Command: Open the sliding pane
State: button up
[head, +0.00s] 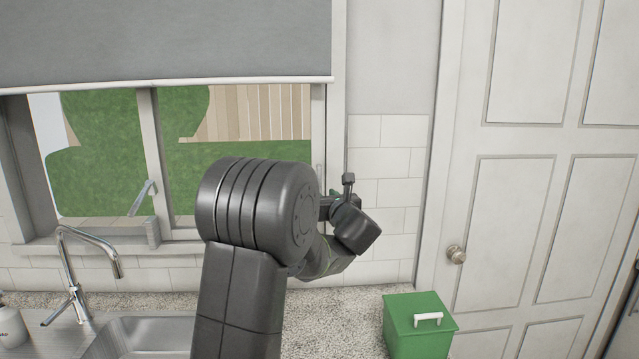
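The window (155,130) stands behind the sink, with a grey upright (151,130) between its left and right parts. The right pane (240,155) shows lawn and a wooden fence through it. Its right stile (318,125) runs along the window's right jamb; I cannot tell whether any gap is open. My gripper (347,192) is at the right edge of the window, in front of the jamb and white tiles. One dark fingertip sticks up; the rest is hidden by my wrist. I cannot tell whether it touches the pane. My arm covers the window's lower right part.
A grey blind (165,40) covers the window's top. A tap (75,265) and steel sink (150,335) are at lower left. A green box with a white handle (418,328) stands right of my arm. A white panelled door (540,150) is at right. The speckled counter (335,315) between is bare.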

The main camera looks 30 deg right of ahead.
jog(key=p+x, duration=0.2)
jog(key=x, duration=0.4)
grip_shut()
